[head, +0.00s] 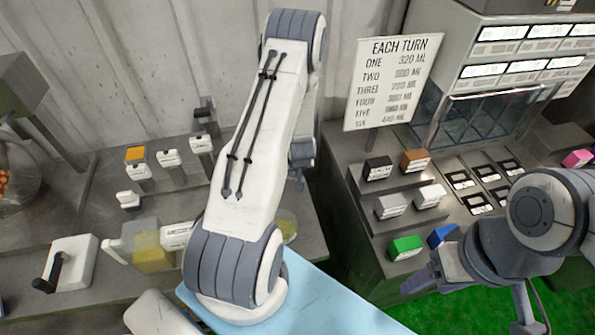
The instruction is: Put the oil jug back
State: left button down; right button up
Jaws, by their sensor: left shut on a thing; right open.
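A translucent yellow jug-like container (152,258) with a pale handle on its left side stands on the left bench in the head view, partly behind a white label. My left arm rises through the middle and covers much of the bench. A dark part of my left gripper (301,155) shows past the arm's right edge. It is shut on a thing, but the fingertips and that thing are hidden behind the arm. A rounded yellowish edge (288,226) shows right of the arm; I cannot tell what it belongs to. My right gripper (432,275) is open near the green block.
Several labelled blocks stand on the right bench, including a green block (405,248) and a blue block (442,235). A sign (391,83) stands behind. A white block with a black handle (72,262) sits at left. A light-blue surface (320,305) is in front.

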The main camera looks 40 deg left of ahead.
pick_arm(q)
jog(key=shift+f, duration=0.2)
jog(key=c, duration=0.8)
grip_release()
jog(key=shift+r, duration=0.1)
